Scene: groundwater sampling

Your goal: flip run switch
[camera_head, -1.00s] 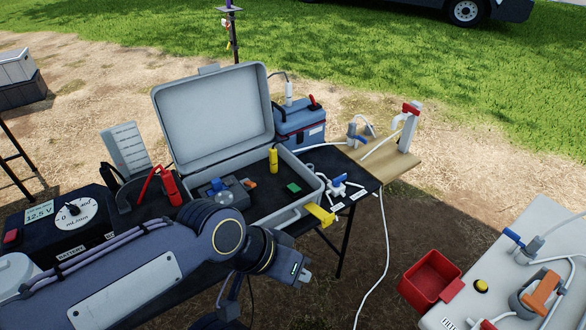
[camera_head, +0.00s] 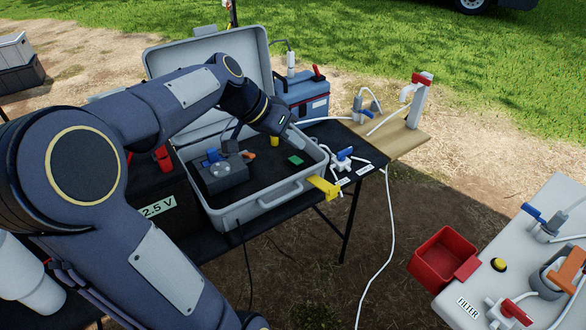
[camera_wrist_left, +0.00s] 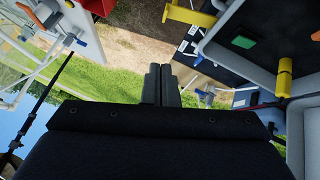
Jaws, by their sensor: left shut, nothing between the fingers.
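I cannot tell for sure which part is the run switch. A black control box (camera_head: 186,207) with a display ending in "2.5 V" (camera_head: 157,207) shows at the left; my left arm covers its dial and the rest of its face. An open grey case (camera_head: 262,208) holds a grey device (camera_head: 222,176) with a blue part and a small green piece (camera_head: 295,160). My left gripper (camera_head: 300,140) is over the case's far right side, apart from the green piece. In the left wrist view its fingers (camera_wrist_left: 161,84) are together and empty. My right gripper is out of view.
A yellow clamp (camera_head: 325,186) sits on the case's right corner. Behind are a blue box (camera_head: 306,98) and a wooden board (camera_head: 408,146) with valves. A red bin (camera_head: 437,260) hangs by a pale table (camera_head: 548,215). A white cable (camera_head: 389,230) runs down to the ground.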

